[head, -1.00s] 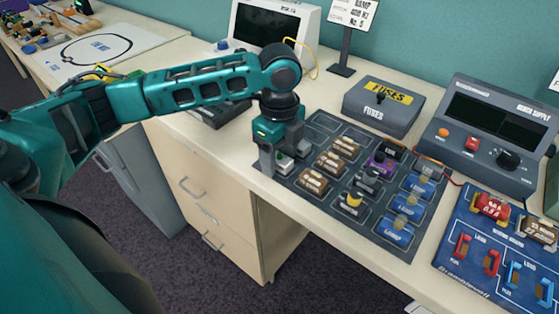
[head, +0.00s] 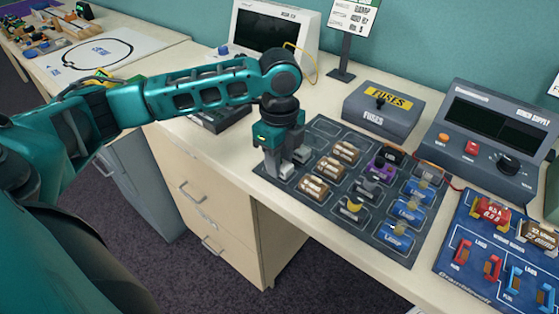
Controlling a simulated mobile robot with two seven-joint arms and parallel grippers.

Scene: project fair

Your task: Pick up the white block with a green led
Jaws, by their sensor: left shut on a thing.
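My left gripper (head: 285,166) points down at the upper-left part of the dark parts mat (head: 325,127). Its grey fingers are shut on a small whitish block (head: 286,171), mostly hidden between them. Its green led does not show clearly. The block is at or just above the mat; I cannot tell if it touches. My right gripper is not in view.
Brown blocks (head: 314,188), blue lamp blocks (head: 398,237) and a yellow-topped block (head: 351,208) fill nearby compartments. A grey fuses box (head: 383,112) stands behind. A power supply (head: 490,135) and a blue board (head: 470,275) are at the right.

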